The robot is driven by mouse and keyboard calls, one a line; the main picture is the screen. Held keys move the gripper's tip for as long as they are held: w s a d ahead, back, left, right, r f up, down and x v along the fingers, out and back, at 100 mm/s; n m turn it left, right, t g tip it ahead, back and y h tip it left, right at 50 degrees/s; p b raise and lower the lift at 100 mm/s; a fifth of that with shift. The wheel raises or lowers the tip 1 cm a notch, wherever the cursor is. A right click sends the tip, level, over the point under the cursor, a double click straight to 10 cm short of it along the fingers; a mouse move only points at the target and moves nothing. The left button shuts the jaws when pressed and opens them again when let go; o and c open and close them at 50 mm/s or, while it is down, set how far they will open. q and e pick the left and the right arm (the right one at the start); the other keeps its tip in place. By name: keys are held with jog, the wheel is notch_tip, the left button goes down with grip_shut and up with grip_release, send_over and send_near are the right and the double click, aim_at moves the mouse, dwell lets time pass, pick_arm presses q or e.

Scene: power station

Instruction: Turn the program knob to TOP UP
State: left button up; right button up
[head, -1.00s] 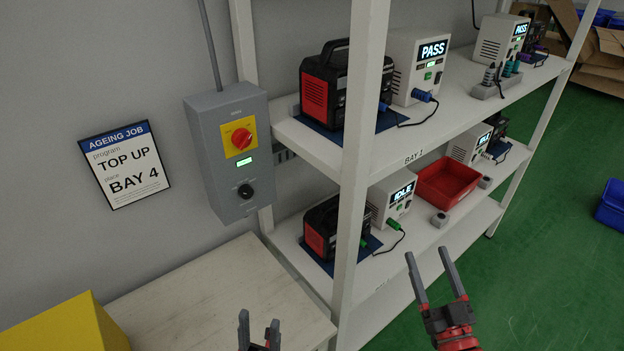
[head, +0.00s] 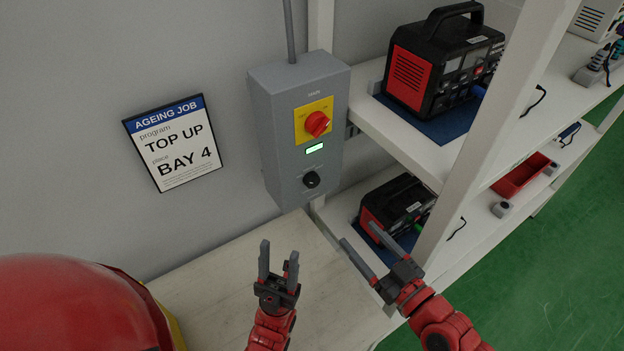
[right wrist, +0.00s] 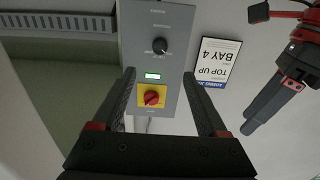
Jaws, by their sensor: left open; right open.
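The program knob (head: 312,179) is a small black round knob low on the grey wall-mounted control box (head: 288,130). It also shows in the right wrist view (right wrist: 160,46), where the picture is upside down. Above it on the box are a small lit green display (head: 314,148) and a red rotary switch (head: 317,123) on a yellow plate. The labels around the knob are too small to read. My left gripper (head: 279,262) is open and empty, below the box over the bench. My right gripper (head: 373,256) is open and empty, below and right of the knob, apart from it.
A sign (head: 173,143) on the wall reads TOP UP, BAY 4. A pale bench (head: 215,270) lies below the box. A shelf rack with an upright post (head: 490,130) stands at right, holding red-and-black units (head: 440,65).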

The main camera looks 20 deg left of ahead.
jog(key=p, duration=0.4)
send_near(315, 183)
jog(key=p+x, duration=0.1)
jog(key=x, duration=0.5)
jog(key=shift+w+a, duration=0.1)
jog(key=shift+a, duration=0.2)
jog(key=shift+x, duration=0.95)
grip_shut()
